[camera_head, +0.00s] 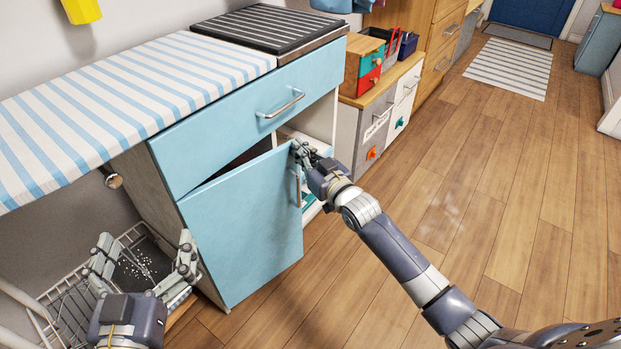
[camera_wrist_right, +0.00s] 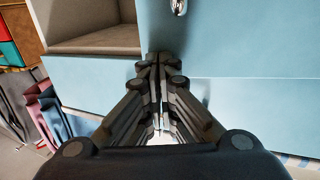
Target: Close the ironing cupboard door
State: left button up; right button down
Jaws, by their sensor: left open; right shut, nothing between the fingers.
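The ironing cupboard door (camera_head: 240,225) is a light blue panel that stands ajar. A dark gap shows above its top edge and an open interior (camera_head: 318,118) shows at its right. Its upright metal handle (camera_head: 298,188) is near the right edge. My right gripper (camera_head: 299,150) is shut and empty at the door's upper right corner, just above the handle. I cannot tell whether it touches the door. In the right wrist view its closed fingers (camera_wrist_right: 160,75) are in front of blue panels. My left gripper (camera_head: 146,245) is open and empty at the lower left, in front of a wire basket.
A blue drawer (camera_head: 240,120) with a metal handle is above the door, under a striped ironing pad (camera_head: 120,95). The wire basket (camera_head: 62,300) stands left of the cupboard. A low cabinet (camera_head: 375,118) with boxes is beyond it. The wooden floor at right is clear.

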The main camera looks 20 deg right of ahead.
pick_arm(q)
jog(key=shift+a+r+t, duration=0.3)
jog(key=shift+r, duration=0.05)
pick_arm(e)
jog(key=shift+x, duration=1.9)
jog(key=shift+a, duration=0.1)
